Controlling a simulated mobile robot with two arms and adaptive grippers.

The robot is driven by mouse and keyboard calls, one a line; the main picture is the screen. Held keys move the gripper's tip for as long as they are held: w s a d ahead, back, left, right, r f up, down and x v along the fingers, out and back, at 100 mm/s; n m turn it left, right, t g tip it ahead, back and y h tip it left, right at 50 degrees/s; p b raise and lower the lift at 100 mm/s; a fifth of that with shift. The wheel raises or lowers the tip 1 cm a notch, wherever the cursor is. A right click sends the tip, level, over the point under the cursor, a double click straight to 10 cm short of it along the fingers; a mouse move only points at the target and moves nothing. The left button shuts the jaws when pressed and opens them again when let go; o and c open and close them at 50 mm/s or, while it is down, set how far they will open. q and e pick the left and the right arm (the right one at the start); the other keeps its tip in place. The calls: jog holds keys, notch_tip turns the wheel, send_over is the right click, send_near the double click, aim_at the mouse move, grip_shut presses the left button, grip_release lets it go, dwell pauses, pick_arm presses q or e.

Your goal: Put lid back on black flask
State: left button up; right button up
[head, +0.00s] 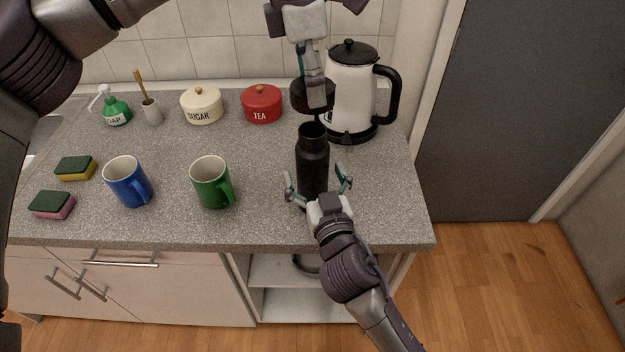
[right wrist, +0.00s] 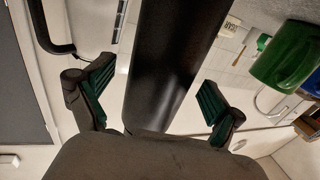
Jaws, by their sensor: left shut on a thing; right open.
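The black flask (head: 313,163) stands upright on the grey counter with its top uncovered. My left gripper (head: 316,92) is shut on the black lid (head: 301,96) and holds it above the flask's mouth, apart from it. My right gripper (head: 318,184) is open, with one finger on each side of the flask's lower body. In the right wrist view the flask (right wrist: 165,65) passes between the two spread fingers (right wrist: 155,95), with a gap on both sides. The flask's base is partly hidden by my right gripper.
A white kettle (head: 350,92) stands close behind and right of the flask. A green mug (head: 209,183) and a blue mug (head: 124,181) stand to the left. Red tea (head: 262,106) and cream sugar (head: 201,107) pots stand at the back. The counter's right end (head: 395,210) is clear.

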jog(key=shift+x, duration=0.9)
jog(key=shift+w, duration=0.15)
grip_shut()
pick_arm(q)
jog(key=shift+f, duration=2.45)
jog(key=shift+f, duration=0.1)
jog(key=shift+f, duration=0.8)
jog(key=shift+f, duration=0.55)
